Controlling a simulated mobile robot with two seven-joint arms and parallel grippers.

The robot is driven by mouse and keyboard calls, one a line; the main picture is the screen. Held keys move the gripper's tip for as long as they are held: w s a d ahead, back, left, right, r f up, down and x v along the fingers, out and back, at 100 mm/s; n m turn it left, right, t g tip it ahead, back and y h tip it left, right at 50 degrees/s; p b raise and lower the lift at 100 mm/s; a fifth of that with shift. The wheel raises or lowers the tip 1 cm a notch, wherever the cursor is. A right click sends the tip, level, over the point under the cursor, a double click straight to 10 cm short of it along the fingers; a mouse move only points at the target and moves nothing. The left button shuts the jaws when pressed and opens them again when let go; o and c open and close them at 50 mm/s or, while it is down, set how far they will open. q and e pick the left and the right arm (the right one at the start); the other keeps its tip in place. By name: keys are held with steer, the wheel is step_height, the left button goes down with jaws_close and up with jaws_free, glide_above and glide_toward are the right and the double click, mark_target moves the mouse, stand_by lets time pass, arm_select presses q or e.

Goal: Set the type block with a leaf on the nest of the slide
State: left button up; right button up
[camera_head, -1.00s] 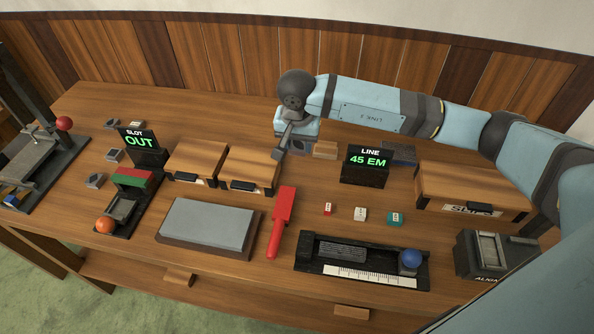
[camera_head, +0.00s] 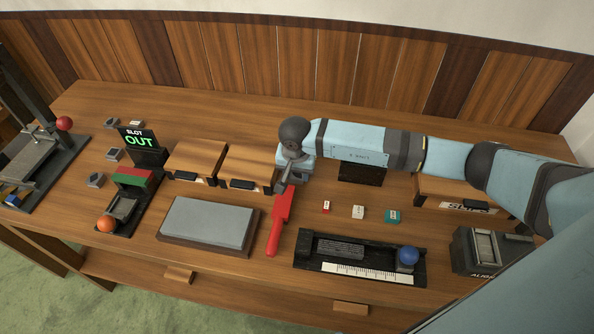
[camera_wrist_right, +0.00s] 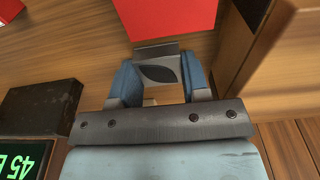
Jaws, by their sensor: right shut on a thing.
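The block is hard to make out in the head view. A small black slide (camera_head: 123,206) with an orange ball knob and a red and green top stands at the left; I cannot tell which part is its nest. My left gripper is not in view.
The red tool (camera_head: 279,222) lies beside a grey slab (camera_head: 207,223). Two wooden boxes (camera_head: 196,157) stand behind the slab. The SLOT OUT display (camera_head: 138,141) is behind the slide. Several small grey blocks (camera_head: 114,154) lie at the left. A black tray with a blue knob (camera_head: 408,257) is at the front right.

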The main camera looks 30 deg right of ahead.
steer(key=shift+f, duration=0.1)
steer(key=o, duration=0.6)
steer(key=shift+f, duration=0.1)
steer(key=o, duration=0.4)
steer(key=shift+o, duration=0.2)
steer(key=shift+r, duration=0.2)
